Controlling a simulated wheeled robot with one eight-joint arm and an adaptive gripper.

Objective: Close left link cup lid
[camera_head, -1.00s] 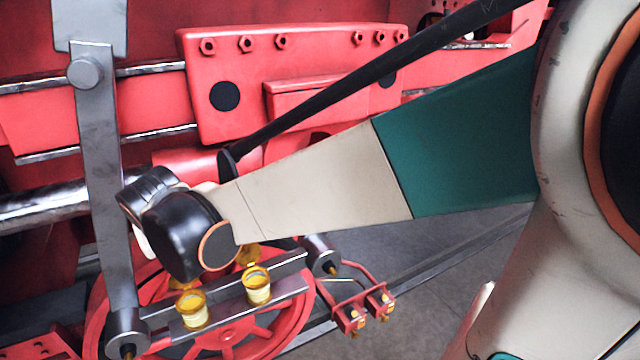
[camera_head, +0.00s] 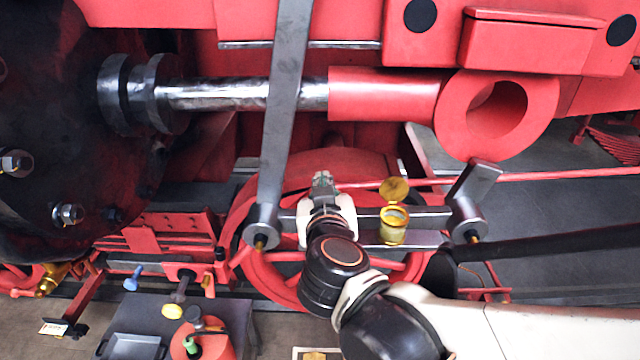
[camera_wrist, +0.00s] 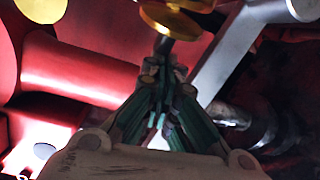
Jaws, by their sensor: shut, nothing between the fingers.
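The grey link bar (camera_head: 432,218) runs across the head view in front of a red wheel. The right cup (camera_head: 394,228) stands on it, brass-rimmed and pale, with its round lid (camera_head: 395,189) raised. The left cup is hidden behind my gripper and wrist in the head view. My gripper (camera_head: 322,178) is over the left part of the bar, fingers pointing up the picture. In the wrist view, my closed fingers (camera_wrist: 160,62) hold nothing. A brass disc (camera_wrist: 170,20) lies just past their tips; I cannot tell whether they touch or which cup part it is.
A grey upright lever (camera_head: 285,110) stands just left of my gripper. A red rod with a ring end (camera_head: 497,108) crosses above. A tray (camera_head: 132,346) and a red can (camera_head: 200,343) are at the lower left. Grey floor shows at the right.

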